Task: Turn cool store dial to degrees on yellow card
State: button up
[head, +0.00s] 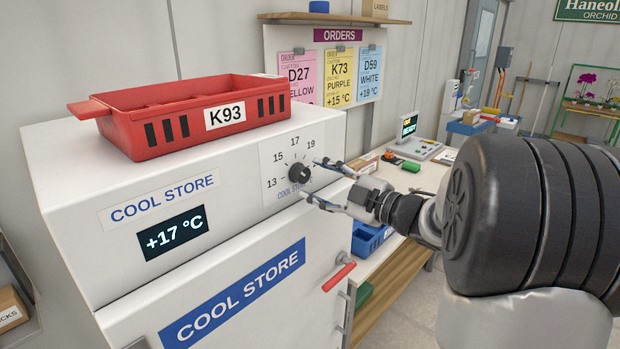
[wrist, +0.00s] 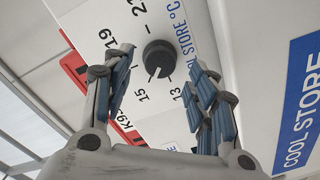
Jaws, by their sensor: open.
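The cool store dial (head: 299,173) is a round dark knob on the white cabinet's upper front, with 13, 15, 17 and 19 readable around it. In the wrist view, the knob (wrist: 160,58) has a pale pointer mark near the 15 side; its exact setting is hard to read. The display (head: 174,233) reads +17 °C. The yellow card (head: 339,80) reads K73, PURPLE, +15 °C. My gripper (head: 311,177) is open in front of the dial, its fingertips to either side of the knob. I cannot tell whether they touch it.
A red crate (head: 172,127) labelled K93 stands on the cabinet top. A red door handle (head: 339,277) sticks out below the dial. Pink (head: 297,84) and blue (head: 370,78) cards flank the yellow one. A bench (head: 425,177) with a blue bin lies to the right.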

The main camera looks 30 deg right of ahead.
jog(key=v, duration=0.8)
